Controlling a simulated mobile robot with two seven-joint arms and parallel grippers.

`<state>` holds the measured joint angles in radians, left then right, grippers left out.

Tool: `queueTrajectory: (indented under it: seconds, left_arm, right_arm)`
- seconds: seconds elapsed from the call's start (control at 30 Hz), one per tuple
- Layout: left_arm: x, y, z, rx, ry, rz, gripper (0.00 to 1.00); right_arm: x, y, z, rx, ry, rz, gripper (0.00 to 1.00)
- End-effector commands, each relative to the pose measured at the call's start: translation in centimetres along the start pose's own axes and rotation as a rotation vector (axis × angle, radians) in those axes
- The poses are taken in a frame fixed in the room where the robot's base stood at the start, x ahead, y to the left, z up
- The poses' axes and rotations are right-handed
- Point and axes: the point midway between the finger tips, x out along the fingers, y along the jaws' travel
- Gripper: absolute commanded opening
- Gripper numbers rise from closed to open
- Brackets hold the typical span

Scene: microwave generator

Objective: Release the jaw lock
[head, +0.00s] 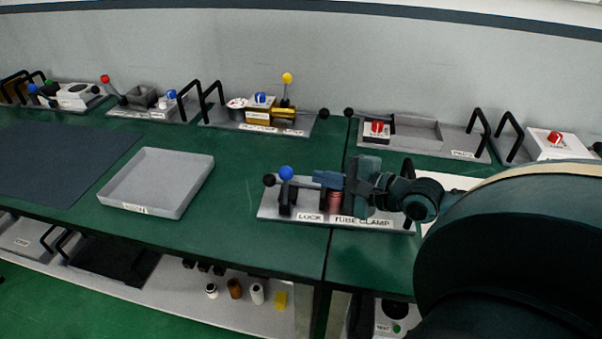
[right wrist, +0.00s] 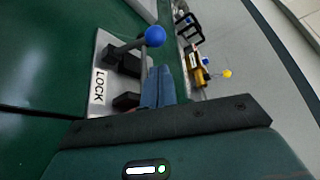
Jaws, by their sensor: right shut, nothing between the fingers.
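The tube clamp plate (head: 266,212) is light grey, lies on the green bench and bears the labels "LOCK" and "TUBE CLAMP". At its left end the jaw lock's blue ball knob (head: 286,173) sits above dark blocks; it also shows in the right wrist view (right wrist: 155,36) on a grey rod. My right gripper (head: 322,178) is shut and empty, its blue fingers pointing left toward the knob. In the right wrist view the fingertips (right wrist: 160,70) are close to the lever, just short of the ball; contact cannot be told. A reddish coil-like part (head: 328,201) is partly hidden below the fingers. My left gripper is not in view.
A grey tray (head: 158,181) stands left of the clamp plate, with clear bench between. A black ball (head: 269,180) is beside the blue knob. Several stations with handles and knobs line the back, including one with a yellow ball (head: 287,77). My right arm hides the right side.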

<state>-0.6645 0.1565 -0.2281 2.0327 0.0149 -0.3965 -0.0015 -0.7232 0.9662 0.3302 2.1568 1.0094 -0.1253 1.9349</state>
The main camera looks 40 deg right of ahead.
Motion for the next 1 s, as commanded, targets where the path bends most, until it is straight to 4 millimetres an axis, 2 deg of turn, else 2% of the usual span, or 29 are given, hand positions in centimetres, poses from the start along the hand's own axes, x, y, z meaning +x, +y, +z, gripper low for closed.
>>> queueTrajectory:
  seconds: [0.5,0.7,1.0]
  left_arm:
    - [0.2,0.3,-0.2,0.0,0.012,0.008,0.36]
    - [0.2,0.3,-0.2,0.0,0.012,0.008,0.36]
    - [0.2,0.2,-0.1,0.0,0.01,0.006,0.36]
  right_arm:
    - [5.3,-0.1,0.0,0.0,0.0,-0.002,0.0]
    - [6.1,0.0,0.1,0.0,0.0,0.0,0.0]
    - [6.2,0.0,0.1,0.0,0.0,0.001,0.0]
